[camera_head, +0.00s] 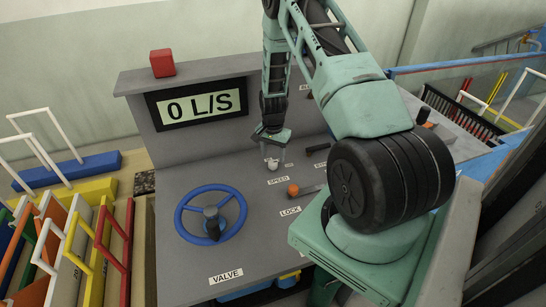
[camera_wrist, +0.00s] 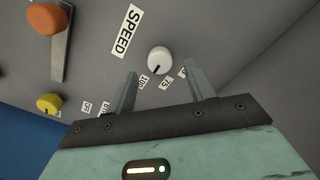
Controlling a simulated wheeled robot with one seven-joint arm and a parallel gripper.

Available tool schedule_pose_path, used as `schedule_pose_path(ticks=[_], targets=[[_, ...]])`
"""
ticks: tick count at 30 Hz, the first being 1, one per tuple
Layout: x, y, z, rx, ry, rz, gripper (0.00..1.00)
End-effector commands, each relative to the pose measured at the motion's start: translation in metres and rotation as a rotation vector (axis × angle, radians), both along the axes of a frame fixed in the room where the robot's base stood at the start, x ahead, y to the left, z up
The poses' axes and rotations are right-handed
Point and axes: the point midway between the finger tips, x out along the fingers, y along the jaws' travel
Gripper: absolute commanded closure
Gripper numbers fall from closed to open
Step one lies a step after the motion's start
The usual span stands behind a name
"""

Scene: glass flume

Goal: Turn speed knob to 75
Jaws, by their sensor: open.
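The white round speed knob (camera_head: 272,165) sits on the grey console, just above its SPEED label (camera_head: 277,180). In the wrist view the knob (camera_wrist: 159,59) is next to the SPEED label (camera_wrist: 127,31), with small number labels along its near side, including 75 (camera_wrist: 164,83) and one that looks like 100 (camera_wrist: 144,81). A short dark mark shows on the knob's near edge, but its exact reading is unclear. My gripper (camera_head: 271,140) is above the knob, pointing down. Its two fingers (camera_wrist: 161,73) are apart, with the knob showing beyond their tips and nothing held.
The display (camera_head: 201,104) reads 0 L/S. An orange-knobbed lever (camera_head: 293,189) by the LOCK label is close to the speed knob. A blue valve wheel (camera_head: 210,213) stands front left. A yellow knob (camera_wrist: 48,103) shows in the wrist view. A red block (camera_head: 162,63) sits atop the console.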

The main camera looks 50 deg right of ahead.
Motion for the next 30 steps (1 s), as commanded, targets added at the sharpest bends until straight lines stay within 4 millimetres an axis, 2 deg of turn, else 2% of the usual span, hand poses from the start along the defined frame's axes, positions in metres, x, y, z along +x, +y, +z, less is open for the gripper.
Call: schedule_pose_path(ticks=[3,9,20,24,25,30], targets=[[-0.001,0.0,-0.015,0.001,0.002,-0.001,0.47],[-0.001,0.0,-0.032,0.001,0.001,-0.002,0.47],[0.0,0.0,-0.036,-0.001,-0.001,-0.001,0.47],[0.0,0.0,-0.036,-0.001,-0.001,-0.001,0.85],[0.0,0.0,-0.036,-0.001,-0.001,-0.001,0.92],[0.0,0.0,-0.037,-0.001,-0.001,0.002,0.91]])
